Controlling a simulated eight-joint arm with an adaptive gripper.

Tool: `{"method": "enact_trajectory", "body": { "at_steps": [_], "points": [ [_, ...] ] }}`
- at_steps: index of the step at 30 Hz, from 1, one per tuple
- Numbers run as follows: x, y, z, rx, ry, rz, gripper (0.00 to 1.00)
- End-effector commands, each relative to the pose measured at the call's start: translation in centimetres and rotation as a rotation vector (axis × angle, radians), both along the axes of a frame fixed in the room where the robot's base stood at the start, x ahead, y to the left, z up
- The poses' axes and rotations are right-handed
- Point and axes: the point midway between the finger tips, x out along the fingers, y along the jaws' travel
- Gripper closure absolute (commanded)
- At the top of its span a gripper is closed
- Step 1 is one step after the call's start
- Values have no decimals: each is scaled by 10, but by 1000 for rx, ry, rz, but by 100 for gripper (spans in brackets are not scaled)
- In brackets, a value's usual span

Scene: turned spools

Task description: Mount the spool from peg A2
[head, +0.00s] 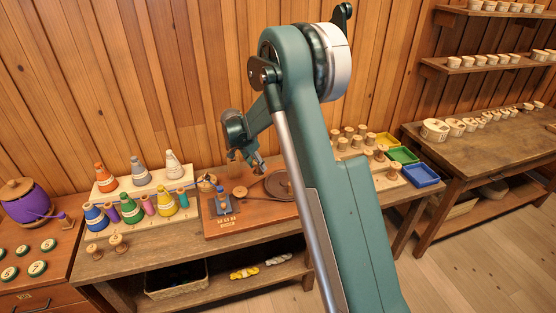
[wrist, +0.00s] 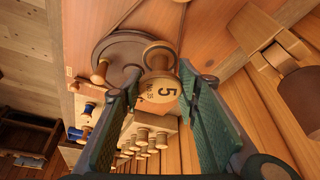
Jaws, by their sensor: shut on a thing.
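A pale wooden spool (wrist: 159,90) with a round end marked "5" and "No 15" sits between the green pads of my gripper (wrist: 157,82) in the wrist view. My gripper is shut on it. In the head view my gripper (head: 245,162) hangs above the red-brown winder board (head: 225,228). The held spool cannot be made out clearly there. A dark wheel (head: 279,186) lies on the board, with a knob at its rim; the wheel (wrist: 128,52) is close beside the spool in the wrist view. The peg name A2 is not readable.
Several bare wooden spools (head: 348,132) stand right of my arm, by yellow, green and blue (head: 422,174) trays. Coloured thread cones (head: 132,208) stand on a rack at left. My arm hides part of the bench. A side table (head: 490,140) stands at right.

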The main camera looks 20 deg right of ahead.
Motion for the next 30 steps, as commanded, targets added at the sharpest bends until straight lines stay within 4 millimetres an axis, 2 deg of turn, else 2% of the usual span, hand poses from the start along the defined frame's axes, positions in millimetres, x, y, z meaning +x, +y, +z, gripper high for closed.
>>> {"method": "enact_trajectory", "body": {
  "at_steps": [1,6,12,17,30],
  "points": [
    [-1,19,2,0,0,14,80],
    [-7,63,3,-1,0,44,80],
    [-12,92,4,-1,0,65,80],
    [-13,98,4,-1,0,69,80],
    [-13,98,2,-1,0,68,80]
  ]
}}
